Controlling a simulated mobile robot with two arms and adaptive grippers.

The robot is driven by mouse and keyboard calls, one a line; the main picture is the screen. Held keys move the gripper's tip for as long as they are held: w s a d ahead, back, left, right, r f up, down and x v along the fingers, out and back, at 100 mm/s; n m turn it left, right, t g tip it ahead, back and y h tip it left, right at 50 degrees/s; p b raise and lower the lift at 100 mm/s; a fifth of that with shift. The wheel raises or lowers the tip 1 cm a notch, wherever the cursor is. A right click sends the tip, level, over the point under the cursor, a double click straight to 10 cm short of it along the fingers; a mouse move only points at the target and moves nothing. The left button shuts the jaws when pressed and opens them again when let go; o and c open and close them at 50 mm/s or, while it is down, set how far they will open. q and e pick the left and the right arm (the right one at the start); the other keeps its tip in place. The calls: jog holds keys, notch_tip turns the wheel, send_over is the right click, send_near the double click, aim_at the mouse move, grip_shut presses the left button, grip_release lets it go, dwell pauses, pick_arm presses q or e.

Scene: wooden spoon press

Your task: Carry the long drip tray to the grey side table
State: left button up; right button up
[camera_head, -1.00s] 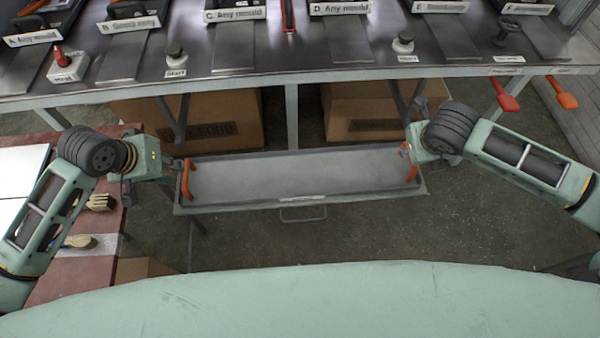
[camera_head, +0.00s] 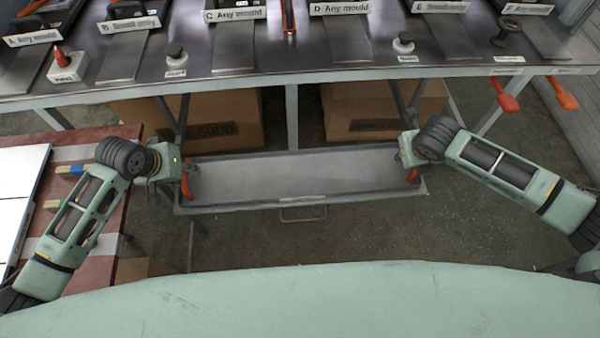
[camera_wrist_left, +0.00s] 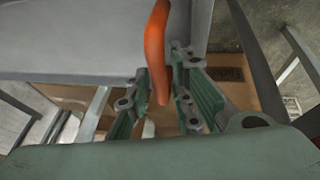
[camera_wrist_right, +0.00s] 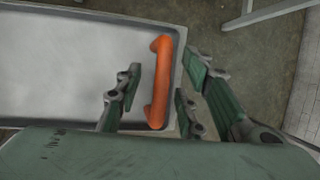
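The long drip tray (camera_head: 300,178) is a shallow grey pan below the front edge of the bench, with an orange handle at each end. In the head view my left gripper (camera_head: 182,174) is at the tray's left end. In the left wrist view its open fingers (camera_wrist_left: 160,92) stand on either side of the left orange handle (camera_wrist_left: 157,45). My right gripper (camera_head: 408,160) is at the right end. In the right wrist view its open fingers (camera_wrist_right: 158,90) straddle the right orange handle (camera_wrist_right: 160,85). I cannot make out a grey side table.
The bench (camera_head: 240,75) with labelled mould places and switches spans the top. Cardboard boxes (camera_head: 210,122) (camera_head: 375,112) stand under it behind the tray. A red-and-white covered table (camera_head: 100,200) with brushes is at left. A metal loop (camera_head: 303,214) hangs at the tray's front. Floor shows at right.

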pick_arm(q)
grip_shut()
pick_arm(e)
jog(key=c, duration=0.9)
pick_arm(q)
jog(key=shift+d, duration=0.1)
pick_arm(e)
jog(key=shift+a, duration=0.1)
grip_shut()
pick_arm(q)
jog(key=shift+d, duration=0.15)
pick_arm(e)
jog(key=shift+a, duration=0.15)
